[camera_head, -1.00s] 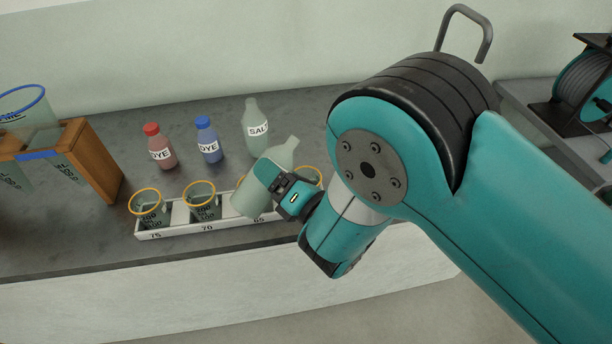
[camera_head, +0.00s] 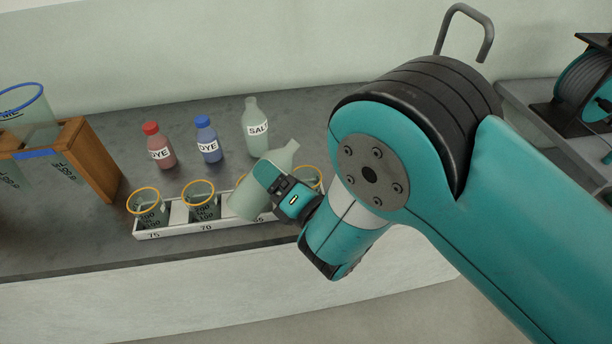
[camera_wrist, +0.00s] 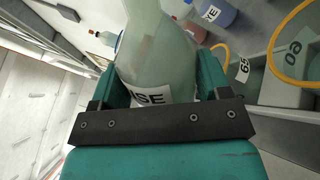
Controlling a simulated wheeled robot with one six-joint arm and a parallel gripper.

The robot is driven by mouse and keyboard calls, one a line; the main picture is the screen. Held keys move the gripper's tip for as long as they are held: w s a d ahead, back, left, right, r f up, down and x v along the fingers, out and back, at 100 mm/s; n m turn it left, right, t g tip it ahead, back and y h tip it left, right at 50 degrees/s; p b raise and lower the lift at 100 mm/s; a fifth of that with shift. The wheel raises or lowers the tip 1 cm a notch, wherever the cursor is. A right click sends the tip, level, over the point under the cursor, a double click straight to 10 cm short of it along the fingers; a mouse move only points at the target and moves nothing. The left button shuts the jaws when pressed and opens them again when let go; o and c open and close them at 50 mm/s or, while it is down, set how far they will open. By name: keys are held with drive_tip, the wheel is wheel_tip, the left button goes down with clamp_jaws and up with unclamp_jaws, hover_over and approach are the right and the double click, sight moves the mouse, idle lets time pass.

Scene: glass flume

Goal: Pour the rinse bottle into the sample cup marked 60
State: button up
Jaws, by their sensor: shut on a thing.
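The rinse bottle (camera_head: 247,199) is pale green and translucent, with a label partly reading "SE" in the wrist view (camera_wrist: 160,60). My gripper (camera_head: 270,184) is shut around its body; in the wrist view the fingers (camera_wrist: 160,82) stand on either side of it. In the head view the bottle is tilted, its neck up and to the right, above the cup rack. The sample cup marked 60 (camera_head: 309,172) has a yellow rim and is partly hidden behind my gripper. In the wrist view its rim (camera_wrist: 268,56) is at the upper right, apart from the bottle, with the 60 mark beside it.
The white rack (camera_head: 178,232) holds more yellow-rimmed cups at 75 (camera_head: 148,206) and 70 (camera_head: 200,200). Behind stand a red dye bottle (camera_head: 157,147), a blue dye bottle (camera_head: 207,140) and a salt bottle (camera_head: 255,128). A wooden stand (camera_head: 92,163) is at left.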

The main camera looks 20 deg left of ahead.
drive_tip(key=shift+s+a+f+m+b, duration=0.1)
drive_tip(key=shift+s+f+m+b, duration=0.05)
drive_tip(key=shift+f+m+b, duration=0.65)
idle(0.4)
drive_tip(key=shift+s+r+m+t+p, duration=0.1)
drive_tip(key=shift+r+m+t+p, duration=0.3)
drive_tip(key=shift+m+p, duration=0.35)
idle(1.1)
